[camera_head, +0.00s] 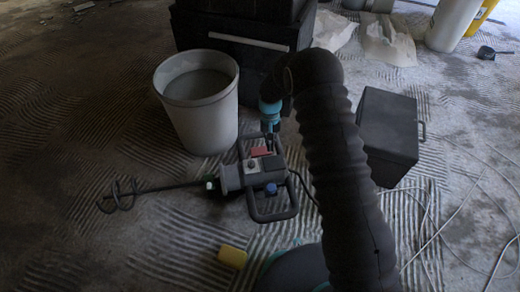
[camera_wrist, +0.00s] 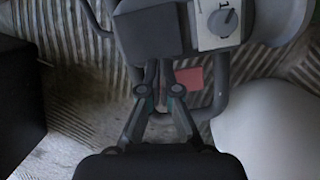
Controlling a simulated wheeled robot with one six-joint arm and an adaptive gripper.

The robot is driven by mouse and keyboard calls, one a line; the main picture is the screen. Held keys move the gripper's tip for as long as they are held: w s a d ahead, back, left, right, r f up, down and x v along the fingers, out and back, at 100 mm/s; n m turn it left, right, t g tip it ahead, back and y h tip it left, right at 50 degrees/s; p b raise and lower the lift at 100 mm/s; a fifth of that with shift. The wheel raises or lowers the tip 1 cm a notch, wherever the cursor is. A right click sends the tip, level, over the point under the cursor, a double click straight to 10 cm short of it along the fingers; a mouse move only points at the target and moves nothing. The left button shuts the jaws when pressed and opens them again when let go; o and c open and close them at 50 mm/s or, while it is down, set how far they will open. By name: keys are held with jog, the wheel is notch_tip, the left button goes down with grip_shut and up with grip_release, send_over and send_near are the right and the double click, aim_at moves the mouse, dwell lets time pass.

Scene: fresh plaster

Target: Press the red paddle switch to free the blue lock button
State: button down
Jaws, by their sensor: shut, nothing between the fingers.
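A mixing drill (camera_head: 230,180) with a spiral paddle rod lies on the ridged floor. Its red paddle switch (camera_head: 259,151) sits by the far handle bar, and the blue lock button (camera_head: 271,188) is on the near side of its body. My gripper (camera_head: 270,135) points down at the far handle, just beside the red switch. In the wrist view my gripper (camera_wrist: 160,90) is shut and empty, its tips partly over the red switch (camera_wrist: 189,79); I cannot tell whether they touch it. A dial (camera_wrist: 222,22) shows on the body; the blue button is not visible there.
A grey bucket (camera_head: 199,105) of plaster stands close on the left of my gripper. A black box (camera_head: 388,135) stands right of my arm, and a larger dark case (camera_head: 240,40) is behind. A yellow sponge (camera_head: 232,257) lies in front; cables (camera_head: 450,215) trail at right.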

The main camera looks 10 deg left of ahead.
aim_at(261, 148)
jog(key=shift+m, duration=0.4)
jog(key=w+a+f, duration=0.1)
jog(key=w+f, duration=0.1)
jog(key=w+a+f, duration=0.2)
jog(key=shift+w+a+f, duration=0.1)
jog(key=shift+a+f, duration=0.1)
jog(key=shift+f, duration=0.15)
jog(key=shift+m+t+y, duration=0.4)
jog(key=shift+m+t, duration=0.2)
jog(key=shift+m, duration=0.1)
jog(key=w+r, duration=0.1)
jog(key=w+a, duration=0.1)
jog(key=w+a+r, duration=0.1)
jog(key=shift+w+r, duration=0.3)
jog(key=shift+r, duration=0.05)
jog(key=shift+f, duration=0.15)
jog(key=shift+s+f+b, duration=0.2)
jog(key=shift+f+b, duration=0.3)
jog(key=shift+f, duration=1.2)
jog(key=shift+s+f+b, duration=0.15)
jog(key=shift+f+b, duration=0.3)
jog(key=shift+f, duration=1.2)
jog(key=shift+f, duration=0.1)
